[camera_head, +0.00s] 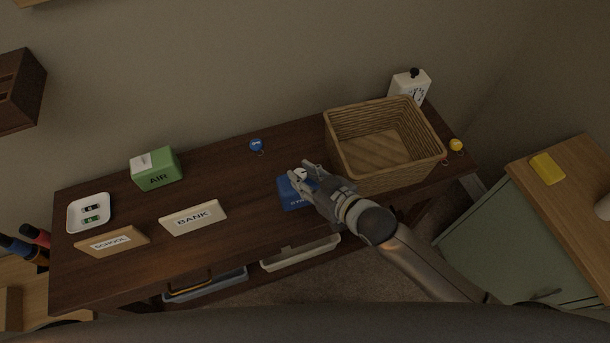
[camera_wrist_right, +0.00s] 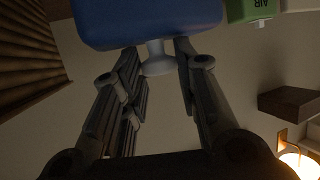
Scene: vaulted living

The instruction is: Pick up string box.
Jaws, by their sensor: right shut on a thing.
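The blue string box (camera_head: 291,195) is on or just above the dark wooden table, left of the basket; I cannot tell whether its base touches the top. Part of its lettering shows on the front, and my fingers cover some of it. My right gripper (camera_head: 300,178) is over the box, shut on the white knob on its top. In the right wrist view, the blue box (camera_wrist_right: 145,20) fills the top edge, with its white knob (camera_wrist_right: 157,62) between the fingers. My left gripper is not in view.
A wicker basket (camera_head: 340,155) stands close right of the box.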

